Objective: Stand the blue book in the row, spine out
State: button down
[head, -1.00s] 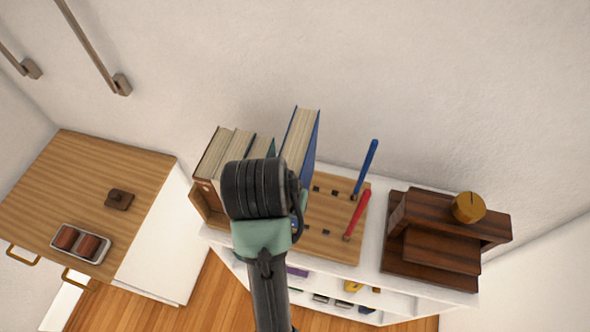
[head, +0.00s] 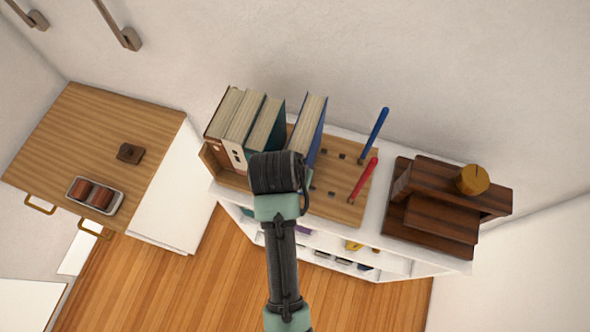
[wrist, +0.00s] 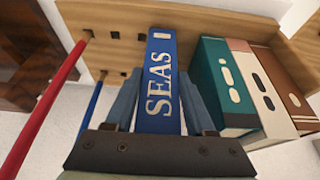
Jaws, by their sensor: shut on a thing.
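The blue book (head: 311,129) is upright, its page edges showing from above, at the right of the row on the wooden rack (head: 335,205). In the wrist view its spine, lettered SEAS (wrist: 160,85), faces my camera. My gripper (wrist: 163,100) is shut on the book, one finger on each side. The row holds a teal book (head: 266,128), a cream book (head: 243,125) and a brown book (head: 222,118). A narrow gap shows between the teal and blue books. My wrist hides the blue book's lower part in the head view; I cannot tell if it touches the rack.
A blue peg (head: 375,133) and a red peg (head: 363,181) stand in the rack, right of the blue book. A dark wooden stand (head: 430,225) with a yellow knob (head: 472,180) is further right. A wood-topped cabinet (head: 85,135) is at left.

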jog(key=shift+w+f, duration=0.15)
jog(key=shift+c, duration=1.2)
grip_release()
jog(key=shift+f, duration=0.15)
